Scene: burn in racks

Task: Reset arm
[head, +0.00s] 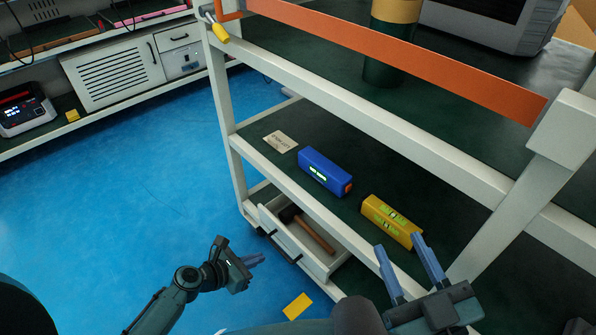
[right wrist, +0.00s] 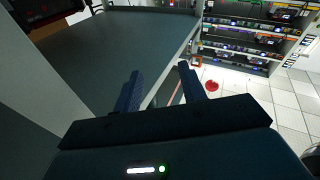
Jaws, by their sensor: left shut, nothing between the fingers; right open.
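My left gripper (head: 254,261) is shut and empty, low over the blue floor in front of the cart's drawer. My right gripper (head: 402,258) is open and empty, in front of the cart's middle shelf near the yellow level. In the right wrist view the two fingers of my right gripper (right wrist: 158,85) stand apart with nothing between them.
A white cart (head: 345,120) fills the right side. Its middle shelf holds a blue level (head: 323,172), a yellow level (head: 391,221) and a paper label (head: 280,141). An open drawer (head: 326,263) holds a hammer (head: 312,232). The blue floor (head: 130,190) at left is clear.

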